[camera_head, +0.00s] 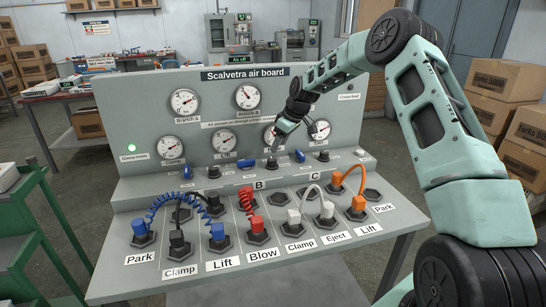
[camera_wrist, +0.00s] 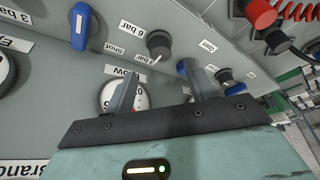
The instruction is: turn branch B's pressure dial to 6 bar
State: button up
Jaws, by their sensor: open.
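The air board (camera_head: 135,105) carries a row of dark knobs and blue levers above the sockets. The middle dark knob (camera_head: 271,164), above the B label (camera_head: 258,185), looks like branch B's pressure dial. In the wrist view, a dark round dial (camera_wrist: 159,43) has a white mark on its lower edge and a "6 bar" label (camera_wrist: 129,27) beside it. The Branch B gauge (camera_head: 247,96) is above; its reading is too small to tell. My gripper (camera_head: 285,152) is open and empty, over the middle knob. Its fingers (camera_wrist: 156,86) are apart from the dial.
Blue levers (camera_head: 245,163) (camera_wrist: 81,26) flank the dark knobs. A lower gauge (camera_wrist: 115,95) is partly behind one finger. Coloured hoses and plugs, including a red coil (camera_head: 247,205), stand on the sloped front. A green light (camera_head: 131,148) glows at left.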

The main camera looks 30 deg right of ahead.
aim_at(272, 159)
jog(key=p+x, duration=0.1)
jog(key=x, duration=0.6)
jog(key=shift+w+f, duration=0.1)
jog(key=shift+f, duration=0.15)
jog(key=shift+a, duration=0.1)
jog(key=c, duration=1)
